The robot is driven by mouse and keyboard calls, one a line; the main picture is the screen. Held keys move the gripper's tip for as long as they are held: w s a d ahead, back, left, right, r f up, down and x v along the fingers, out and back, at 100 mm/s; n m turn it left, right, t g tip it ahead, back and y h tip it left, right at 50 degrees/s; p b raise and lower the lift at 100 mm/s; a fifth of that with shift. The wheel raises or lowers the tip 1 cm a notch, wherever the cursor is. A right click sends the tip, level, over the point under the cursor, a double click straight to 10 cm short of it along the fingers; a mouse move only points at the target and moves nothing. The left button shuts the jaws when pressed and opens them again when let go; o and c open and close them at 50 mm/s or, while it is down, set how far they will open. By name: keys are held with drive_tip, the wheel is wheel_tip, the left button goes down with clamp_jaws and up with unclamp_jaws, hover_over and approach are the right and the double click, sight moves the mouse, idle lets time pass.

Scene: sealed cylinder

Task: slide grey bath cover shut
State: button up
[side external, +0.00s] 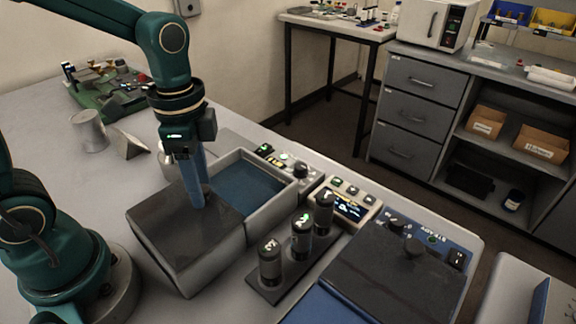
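The grey bath cover (178,238) lies over the near left part of the bath. The bath (272,212) is a grey rectangular box, and its far right part is uncovered, showing blue liquid (240,188) inside. My gripper (197,200) points straight down, with its blue-grey fingers reaching the top of the cover near its edge beside the opening. The fingertips appear to touch the cover or a handle on it. Whether they are shut on anything is hidden at this angle.
A rack (257,287) with three dark numbered cylinders stands right of the bath. A control box with a display (347,205) and a blue unit with a dark lid (395,275) stand farther right. A metal cup (90,131) and a green apparatus (110,88) are behind left.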

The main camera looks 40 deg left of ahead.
clamp_jaws()
idle(1.2)
